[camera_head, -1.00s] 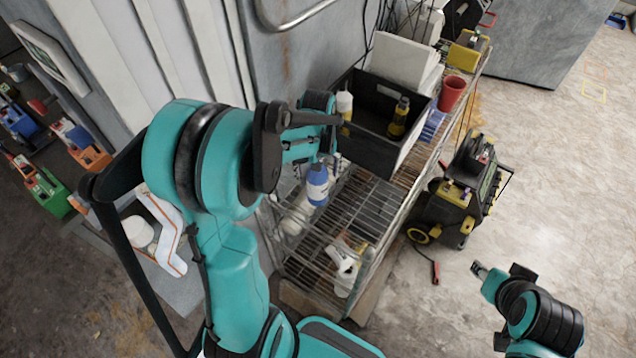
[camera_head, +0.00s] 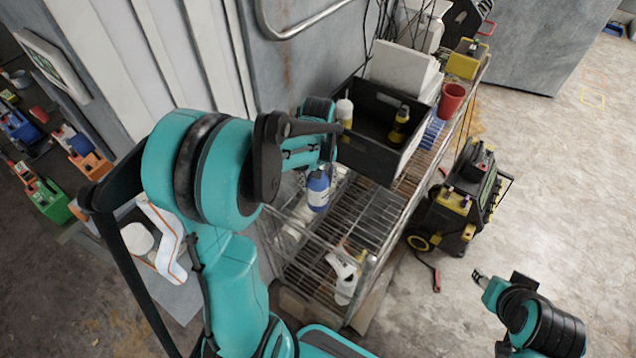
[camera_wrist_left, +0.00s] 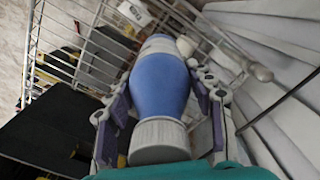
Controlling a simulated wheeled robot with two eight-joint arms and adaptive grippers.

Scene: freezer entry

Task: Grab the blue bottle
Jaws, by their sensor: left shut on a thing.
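The blue bottle (camera_head: 318,190), with a pale label band, is below my left wrist in the head view, over the upper part of the wire shelf. In the left wrist view the blue bottle (camera_wrist_left: 160,82) fills the middle, its ribbed white cap towards the camera. My left gripper (camera_wrist_left: 160,100) has a finger on each side of it and is shut on it. In the head view the arm partly hides the left gripper (camera_head: 320,168). I cannot tell whether the bottle touches the shelf. My right gripper (camera_head: 480,278) is at the lower right, away from the shelf, its jaws too small to read.
The wire shelf (camera_head: 365,215) holds a white spray bottle (camera_head: 345,277) low down. A black crate (camera_head: 372,152) with bottles stands close right of my left wrist, near a red cup (camera_head: 451,100). A black and yellow machine (camera_head: 462,200) stands on the floor.

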